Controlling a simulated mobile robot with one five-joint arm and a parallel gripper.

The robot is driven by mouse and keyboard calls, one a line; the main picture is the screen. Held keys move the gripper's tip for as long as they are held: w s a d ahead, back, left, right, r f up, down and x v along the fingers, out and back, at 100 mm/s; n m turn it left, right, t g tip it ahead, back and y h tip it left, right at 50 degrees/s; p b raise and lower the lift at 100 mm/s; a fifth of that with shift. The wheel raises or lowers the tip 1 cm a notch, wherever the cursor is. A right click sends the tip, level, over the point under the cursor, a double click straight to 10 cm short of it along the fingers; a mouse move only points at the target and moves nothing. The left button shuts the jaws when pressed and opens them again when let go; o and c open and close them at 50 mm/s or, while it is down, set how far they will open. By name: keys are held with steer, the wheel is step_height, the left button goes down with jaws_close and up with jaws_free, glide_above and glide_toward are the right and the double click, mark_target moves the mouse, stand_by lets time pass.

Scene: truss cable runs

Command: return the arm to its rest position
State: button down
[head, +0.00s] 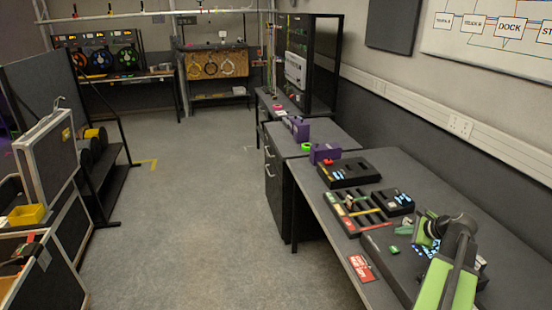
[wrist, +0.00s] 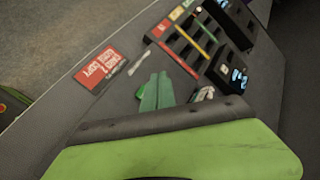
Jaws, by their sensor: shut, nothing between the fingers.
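My arm (head: 448,270), green with dark joints, is folded over the near right part of the grey bench (head: 325,205). My gripper (head: 424,234) is at its far end, low over the bench and partly hidden by the dark wrist joint. In the wrist view my gripper (wrist: 157,88) shows as two green fingers lying together, with nothing seen between them. A green and black link of my arm fills the bottom of that view.
A red sign (head: 361,267) lies at the bench's left edge. A compartmented tray (head: 342,217) with coloured strips, a black box (head: 393,203) and a small green piece (head: 394,249) are near the arm. The floor aisle (head: 210,200) on the left is clear.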

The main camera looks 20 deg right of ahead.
steer(key=w+a+n+g+y, duration=0.1)
steer(key=w+a+n, duration=0.1)
steer(key=w+a, duration=0.5)
steer(key=w+a+f+n+g+y, duration=0.1)
steer(key=w+a+n, duration=0.1)
steer(key=a, duration=0.9)
steer(key=w+a+n+y, duration=0.15)
steer(key=w+a, duration=0.35)
steer(key=a, duration=0.5)
steer(key=s+a+f+n+g, duration=0.15)
steer(key=a+n, duration=0.25)
steer(key=a, duration=0.5)
steer(key=a+f+n+g, duration=0.2)
steer(key=a+n, duration=0.1)
steer(key=a, duration=0.6)
steer(key=s+a+f+n+g+h, duration=0.2)
steer(key=s+a+n, duration=0.2)
steer(key=a+n, duration=0.15)
steer(key=s+d+n+g+h, duration=0.1)
steer(key=s+d+n+h, duration=0.1)
steer(key=s+n, duration=0.3)
steer(key=shift+s+d+f+n+g+h, duration=0.2)
steer(key=shift+d+f+n+g+h, duration=0.15)
steer(key=shift+d+n, duration=0.6)
